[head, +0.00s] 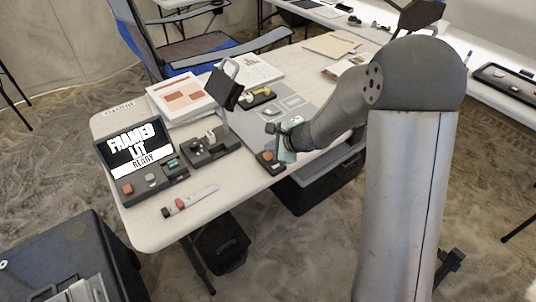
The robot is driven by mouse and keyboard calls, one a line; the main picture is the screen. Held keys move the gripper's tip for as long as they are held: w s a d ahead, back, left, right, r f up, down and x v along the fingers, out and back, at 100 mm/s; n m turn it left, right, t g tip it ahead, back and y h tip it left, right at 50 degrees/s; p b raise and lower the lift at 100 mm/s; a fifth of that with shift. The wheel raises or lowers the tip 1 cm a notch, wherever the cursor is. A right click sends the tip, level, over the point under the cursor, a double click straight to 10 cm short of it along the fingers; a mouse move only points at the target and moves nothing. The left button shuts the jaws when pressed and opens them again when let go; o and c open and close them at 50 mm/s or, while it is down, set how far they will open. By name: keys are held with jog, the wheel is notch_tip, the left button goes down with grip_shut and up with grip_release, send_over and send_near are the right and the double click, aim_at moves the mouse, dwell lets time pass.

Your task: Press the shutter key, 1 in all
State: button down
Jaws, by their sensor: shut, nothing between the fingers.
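A small dark box with an orange-red button (267,157) sits near the front edge of the table, beside my gripper; it may be the shutter key, but no label is readable. My gripper (272,130) is shut and empty, just above and behind this box. It is small and partly hidden by my wrist, and I cannot tell whether it touches anything. The screen (138,144) at the table's left reads "FRAMED LIT READY".
A dark stand with a tilted head (226,90) rises left of my gripper. A marked strip (190,200) lies at the front edge.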

aim_at(271, 156)
jog(key=shift+f, duration=0.1)
dwell(0.6)
jog(key=shift+f+b, duration=0.4)
jog(key=shift+b, duration=0.3)
jog(key=shift+f+b, duration=0.4)
jog(key=shift+b, duration=0.15)
dwell(0.4)
jog(key=shift+r, duration=0.15)
jog(key=shift+r+p, duration=0.6)
jog(key=shift+r, duration=0.15)
notch_tip(271, 156, up, 5)
jog(key=p, duration=0.4)
dwell(0.9)
